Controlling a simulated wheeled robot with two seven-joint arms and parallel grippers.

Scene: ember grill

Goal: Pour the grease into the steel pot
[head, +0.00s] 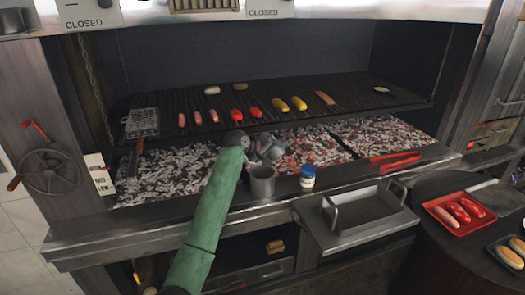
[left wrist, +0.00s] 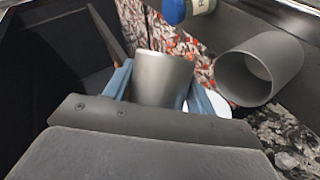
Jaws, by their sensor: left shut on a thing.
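My left gripper (head: 256,148) is shut on a small metal cup (head: 271,151), held above the grill's front ledge. The left wrist view shows the cup (left wrist: 163,78) between the blue fingers (left wrist: 162,92), tipped well over on its side. The steel pot (head: 262,184) stands upright on the ledge just below the held cup. It also shows in the left wrist view (left wrist: 285,65), apart from the cup, with its mouth visible. I cannot make out any flowing grease. A white patch (left wrist: 216,102) beside the right finger is unclear. My right gripper is not in view.
A jar with a blue lid (head: 308,178) stands on the ledge right of the pot. Red tongs (head: 396,159) lie farther right. Sausages and corn (head: 281,105) lie on the grate (head: 350,97) above glowing coals. A metal tray (head: 370,213) sits in front.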

